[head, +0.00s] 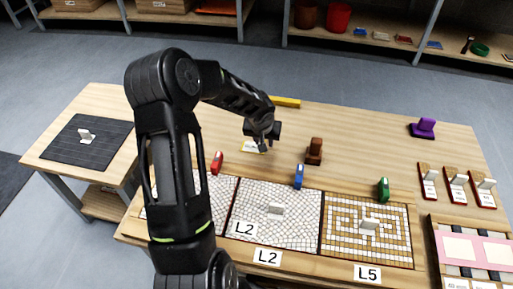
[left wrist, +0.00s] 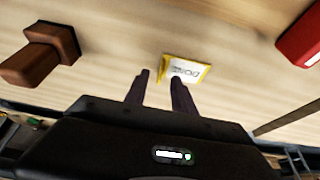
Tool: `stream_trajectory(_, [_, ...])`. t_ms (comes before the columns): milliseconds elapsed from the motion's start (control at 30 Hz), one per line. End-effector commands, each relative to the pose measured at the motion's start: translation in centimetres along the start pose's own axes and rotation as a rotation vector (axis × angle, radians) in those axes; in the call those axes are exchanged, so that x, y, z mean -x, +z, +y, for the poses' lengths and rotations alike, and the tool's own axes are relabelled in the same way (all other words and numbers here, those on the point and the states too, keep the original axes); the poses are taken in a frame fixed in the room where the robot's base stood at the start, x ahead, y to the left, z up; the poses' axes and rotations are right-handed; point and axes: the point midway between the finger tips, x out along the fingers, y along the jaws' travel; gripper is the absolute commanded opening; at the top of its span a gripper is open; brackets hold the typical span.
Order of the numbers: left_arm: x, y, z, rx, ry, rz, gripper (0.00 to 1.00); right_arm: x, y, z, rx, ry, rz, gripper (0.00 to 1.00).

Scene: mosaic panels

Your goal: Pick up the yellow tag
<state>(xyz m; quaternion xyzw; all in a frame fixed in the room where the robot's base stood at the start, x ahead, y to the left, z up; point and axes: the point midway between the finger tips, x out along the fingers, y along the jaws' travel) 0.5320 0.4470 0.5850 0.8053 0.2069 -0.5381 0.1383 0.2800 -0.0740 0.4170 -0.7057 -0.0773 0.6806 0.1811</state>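The yellow tag (head: 253,147) lies flat on the wooden table in the head view, partly behind my left gripper (head: 264,143). In the left wrist view the tag (left wrist: 186,71) has a yellow border and a pale face with dark lettering that appears upside down. My left gripper (left wrist: 159,78) points down at the table, with its two fingers apart and nothing between them. The tag is just beyond the fingertips and slightly to the right, not between them. My right gripper is in neither view.
A brown stamp-like block (head: 314,151), red (head: 217,162), blue (head: 298,175) and green (head: 383,189) pieces stand near the mosaic panels (head: 245,225). A yellow bar (head: 286,102) lies behind. A purple block (head: 423,128) stands at right. Bare wood surrounds the tag.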

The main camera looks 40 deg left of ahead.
Motion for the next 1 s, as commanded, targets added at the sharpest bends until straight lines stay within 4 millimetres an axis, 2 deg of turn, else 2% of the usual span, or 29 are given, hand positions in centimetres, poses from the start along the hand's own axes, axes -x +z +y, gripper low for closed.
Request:
stream_trajectory(100, [-2.0, 0.2, 0.0, 0.000, 0.001, -0.002, 0.31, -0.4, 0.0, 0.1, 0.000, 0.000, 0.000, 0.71])
stream_trajectory(200, [-2.7, 0.1, -0.1, 0.002, 0.000, -0.001, 0.31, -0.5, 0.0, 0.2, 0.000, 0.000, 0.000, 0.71])
stream_trajectory(800, [-2.8, 0.1, 0.0, 0.001, 0.000, 0.000, 0.31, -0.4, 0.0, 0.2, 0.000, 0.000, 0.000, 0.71])
stream_trajectory(1000, [-2.8, 0.1, 0.0, 0.001, 0.000, 0.000, 0.16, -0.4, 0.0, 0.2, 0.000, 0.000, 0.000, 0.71])
